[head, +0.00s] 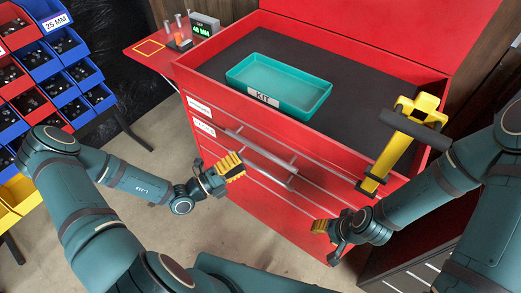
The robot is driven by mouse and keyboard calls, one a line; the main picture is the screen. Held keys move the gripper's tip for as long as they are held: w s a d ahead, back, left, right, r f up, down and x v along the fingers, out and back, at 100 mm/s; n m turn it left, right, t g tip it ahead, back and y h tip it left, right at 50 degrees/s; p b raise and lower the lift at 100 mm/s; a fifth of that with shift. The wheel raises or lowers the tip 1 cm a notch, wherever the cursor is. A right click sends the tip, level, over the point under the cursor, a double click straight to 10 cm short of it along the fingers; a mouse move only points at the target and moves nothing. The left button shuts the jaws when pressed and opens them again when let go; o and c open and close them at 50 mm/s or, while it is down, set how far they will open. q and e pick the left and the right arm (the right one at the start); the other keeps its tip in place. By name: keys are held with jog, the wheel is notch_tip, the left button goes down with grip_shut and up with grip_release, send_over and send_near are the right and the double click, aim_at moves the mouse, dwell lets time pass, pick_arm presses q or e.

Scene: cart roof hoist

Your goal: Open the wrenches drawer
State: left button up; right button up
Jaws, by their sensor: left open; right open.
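The red tool cart (250,228) stands in front of me with several drawers in its front face. Two white labels sit at the left ends of the upper drawers: an upper label (200,106) and a lower label (204,128). Their words are too small to read surely, so I cannot tell which drawer is the wrenches drawer. A metal bar handle (262,153) runs across the upper front. The drawers look shut. My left gripper (236,166) is open, beside the cart front just below the handle's left part. My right gripper (318,230) is open and lower, near the cart front.
A teal KIT tray (311,105) lies in the cart's dark open top. A yellow tool (400,150) hangs over the cart's right edge, near my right arm. A red side shelf (150,58) holds a small display. Blue and red bins (88,73) stand at left.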

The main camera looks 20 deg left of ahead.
aim_at(261, 149)
pick_arm(q)
jog(key=x, duration=0.8)
jog(key=shift+b, duration=0.35)
jog(key=shift+a, duration=0.1)
jog(key=shift+s, duration=0.1)
grip_shut()
